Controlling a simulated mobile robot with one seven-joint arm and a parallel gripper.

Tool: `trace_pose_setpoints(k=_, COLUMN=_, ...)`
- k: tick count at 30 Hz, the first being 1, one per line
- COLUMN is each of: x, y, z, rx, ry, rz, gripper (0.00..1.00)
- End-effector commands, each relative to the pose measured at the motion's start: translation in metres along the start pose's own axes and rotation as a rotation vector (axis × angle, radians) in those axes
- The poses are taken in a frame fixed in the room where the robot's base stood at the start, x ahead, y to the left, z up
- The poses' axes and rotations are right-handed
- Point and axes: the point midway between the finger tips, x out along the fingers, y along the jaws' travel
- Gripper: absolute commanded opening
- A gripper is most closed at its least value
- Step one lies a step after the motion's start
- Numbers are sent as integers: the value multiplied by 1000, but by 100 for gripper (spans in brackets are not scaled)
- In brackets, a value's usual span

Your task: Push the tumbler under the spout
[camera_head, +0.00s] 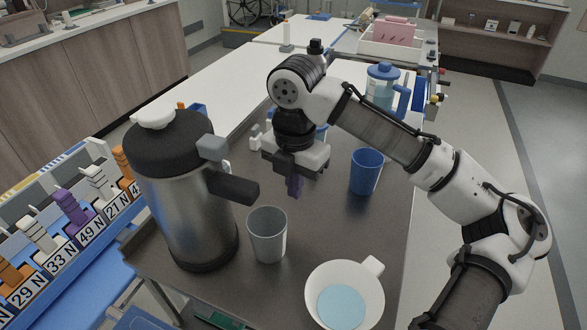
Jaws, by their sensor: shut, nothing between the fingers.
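A grey tumbler (268,236) stands upright and open on the dark tabletop (318,237), just right of a steel pump flask (190,215). The flask has a black collar and a white top. A small grey block that looks like its spout (212,148) sticks out on the right, above a dark handle (233,188). The tumbler stands to the right of this block, nearer the camera. My gripper (294,187) points down behind the tumbler, shut and empty, apart from it. Whether its fingertips touch the table is unclear.
A blue cup (365,172) stands right of my gripper. A white mug (362,280) with pale blue contents is at the front right. A blue-lidded jug (382,88) stands behind my arm. A labelled rack (60,240) is at the left. Bare tabletop lies between tumbler and blue cup.

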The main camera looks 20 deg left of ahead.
Motion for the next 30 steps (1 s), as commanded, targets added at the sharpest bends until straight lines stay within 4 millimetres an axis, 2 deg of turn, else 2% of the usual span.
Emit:
trace_pose_setpoints(k=6, x=46, y=-1, z=0, rx=-1, ry=3, rz=-2, gripper=0)
trace_pose_setpoints(k=9, x=41, y=0, z=-18, rx=-5, ry=-3, rz=-1, gripper=0)
trace_pose_setpoints(k=15, x=43, y=0, z=-37, rx=-2, ry=-1, rz=1, gripper=0)
trace_pose_setpoints(k=30, x=44, y=1, z=-45, rx=-2, ry=1, rz=1, gripper=0)
